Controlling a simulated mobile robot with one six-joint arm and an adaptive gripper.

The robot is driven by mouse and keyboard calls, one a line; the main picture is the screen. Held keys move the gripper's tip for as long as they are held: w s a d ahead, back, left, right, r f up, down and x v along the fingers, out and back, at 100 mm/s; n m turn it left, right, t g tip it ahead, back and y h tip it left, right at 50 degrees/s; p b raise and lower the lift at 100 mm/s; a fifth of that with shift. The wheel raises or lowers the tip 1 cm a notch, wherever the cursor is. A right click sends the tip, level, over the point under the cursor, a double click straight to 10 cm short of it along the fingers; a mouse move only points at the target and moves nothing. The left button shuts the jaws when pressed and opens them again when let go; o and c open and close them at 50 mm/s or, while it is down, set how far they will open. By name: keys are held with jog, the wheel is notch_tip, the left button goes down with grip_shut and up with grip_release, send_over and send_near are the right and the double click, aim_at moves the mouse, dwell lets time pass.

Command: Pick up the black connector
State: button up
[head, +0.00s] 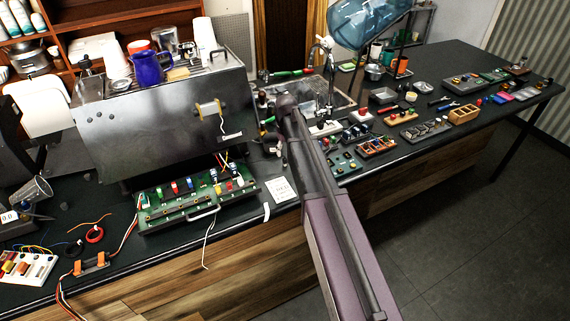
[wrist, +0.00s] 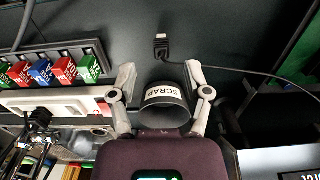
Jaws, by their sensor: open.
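In the wrist view, a black connector (wrist: 161,47) with a pale metal tip lies on the dark counter, ahead of the fingertips. Its black cable (wrist: 235,72) runs off to the right. My gripper (wrist: 160,69) is open, with one grey finger on each side of the picture's middle. The connector is apart from both fingers and roughly in line with the gap between them. In the head view my arm reaches over the counter and hides most of the gripper; I cannot make out the connector there.
A dark cup labelled SCRAP (wrist: 163,89) shows between my fingers; I cannot tell whether they touch it. Red, blue and green labelled blocks (wrist: 66,68) stand in a row at left. In the head view, a steel brewer (head: 165,115) and green circuit board (head: 197,200) stand left of my arm.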

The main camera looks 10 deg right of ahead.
aim_at(285, 158)
jog(key=shift+w+a+f+b, duration=0.1)
jog(key=shift+f+b, duration=0.65)
jog(key=shift+f, duration=0.1)
jog(key=shift+w+a+f+b, duration=0.1)
jog(key=shift+f+b, duration=0.65)
jog(key=shift+f, duration=0.05)
jog(key=shift+f+b, duration=0.85)
grip_shut()
